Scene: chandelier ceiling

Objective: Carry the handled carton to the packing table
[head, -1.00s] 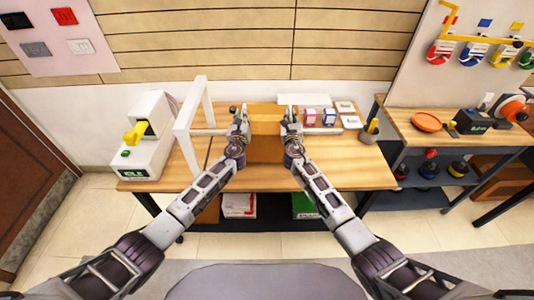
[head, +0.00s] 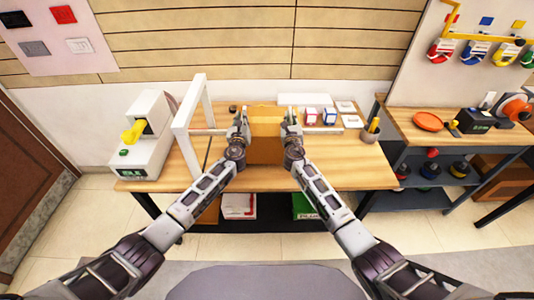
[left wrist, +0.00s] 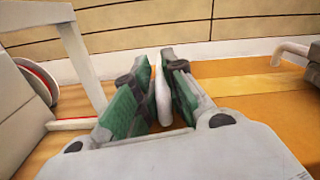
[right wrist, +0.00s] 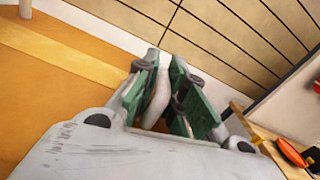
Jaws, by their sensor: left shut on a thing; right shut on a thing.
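The brown carton (head: 266,150), with a paler tape strip along its top, is between my two grippers at the wooden table (head: 345,178). Whether its base touches the tabletop cannot be told. My left gripper (head: 241,120) is shut on a white handle (left wrist: 162,98) at the carton's left side. My right gripper (head: 290,120) is shut on the other white handle (right wrist: 159,96) at its right side. The carton's top also shows in the left wrist view (left wrist: 275,118) and the right wrist view (right wrist: 45,100). The fingers partly hide both handles.
A white frame (head: 185,125) and a white machine with a yellow part (head: 142,135) stand left of the carton. Small boxes (head: 310,116) and a pen cup (head: 370,130) are to its right. A second bench (head: 450,140) stands further right. Boxes lie on the lower shelf.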

